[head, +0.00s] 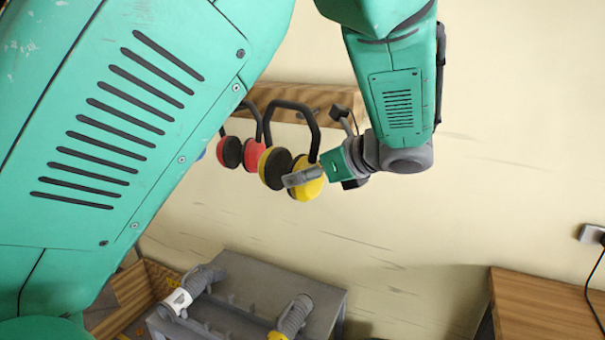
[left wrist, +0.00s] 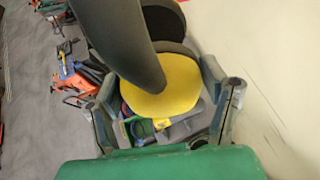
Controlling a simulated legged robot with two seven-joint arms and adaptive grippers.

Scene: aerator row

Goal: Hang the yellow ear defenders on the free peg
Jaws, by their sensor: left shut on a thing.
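The yellow ear defenders (head: 309,190) have a black headband and stand upright in front of the wooden peg board (head: 325,96) on the wall. My left gripper (head: 301,177) is shut on their right cup, from the right side. In the left wrist view the yellow cup (left wrist: 165,88) sits between the fingers of my left gripper (left wrist: 160,76), with the dark band rising above it. The band's top overlaps the board, and I cannot tell whether it is on a peg. The free peg cannot be made out clearly. My right gripper is not in view.
Red ear defenders (head: 230,152) hang just left of the yellow ones, with a bit of blue beyond. A dark item on the board's right end is partly behind my left gripper. A grey rack (head: 262,268) stands below; a wooden surface (head: 545,305) is at lower right.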

